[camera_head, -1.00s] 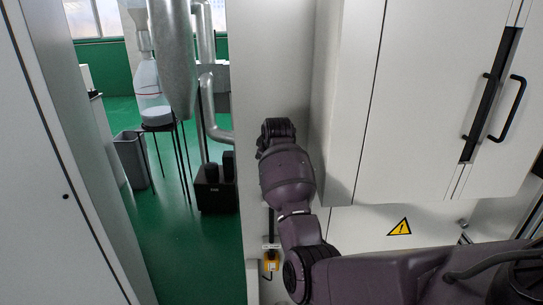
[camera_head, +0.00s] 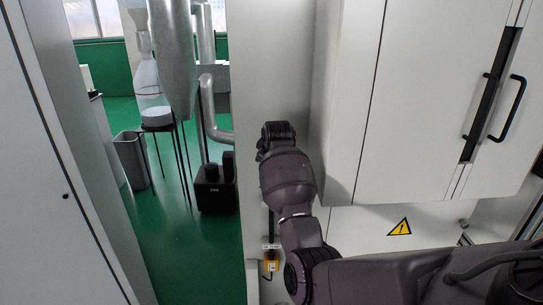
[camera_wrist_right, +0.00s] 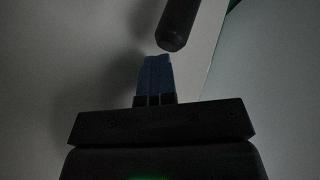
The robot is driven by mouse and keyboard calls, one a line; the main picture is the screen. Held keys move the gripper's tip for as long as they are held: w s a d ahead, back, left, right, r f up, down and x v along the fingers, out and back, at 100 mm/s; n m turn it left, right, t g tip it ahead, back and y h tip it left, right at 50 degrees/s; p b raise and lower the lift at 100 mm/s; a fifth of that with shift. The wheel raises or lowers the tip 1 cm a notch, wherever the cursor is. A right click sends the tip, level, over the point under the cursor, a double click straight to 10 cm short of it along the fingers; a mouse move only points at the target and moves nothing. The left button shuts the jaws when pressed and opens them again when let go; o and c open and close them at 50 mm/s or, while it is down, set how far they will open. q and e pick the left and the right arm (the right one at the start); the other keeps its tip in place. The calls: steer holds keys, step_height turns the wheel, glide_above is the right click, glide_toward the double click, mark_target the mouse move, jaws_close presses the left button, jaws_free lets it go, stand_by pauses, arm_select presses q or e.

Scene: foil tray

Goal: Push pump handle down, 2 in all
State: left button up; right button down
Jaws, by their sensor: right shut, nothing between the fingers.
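A dark rounded rod end, which looks like the pump handle (camera_wrist_right: 178,27), comes down from the top of the right wrist view. My right gripper (camera_wrist_right: 157,62) is shut and empty, its blue fingers together just below and left of the rod's end. I cannot tell whether they touch it. In the head view my right arm reaches up along the pale panel and hides its fingers and the handle's upper part. A yellow-orange device (camera_head: 271,261) with a dark upright bar sits low on the panel, partly behind my arm. My left gripper is not in view.
White cabinets (camera_head: 435,100) with black handles stand close on the right. A white panel (camera_head: 55,170) stands on the left. Between them is open green floor (camera_head: 165,245) with a grey bin (camera_head: 131,160), a bottle on a stand (camera_head: 153,95) and a black box (camera_head: 215,190).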

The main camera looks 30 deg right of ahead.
steer(key=shift+r+p, duration=0.4)
steer(key=shift+r, duration=2.5)
step_height(320, 180, up, 5)
steer(key=shift+f, duration=0.1)
stand_by(0.3)
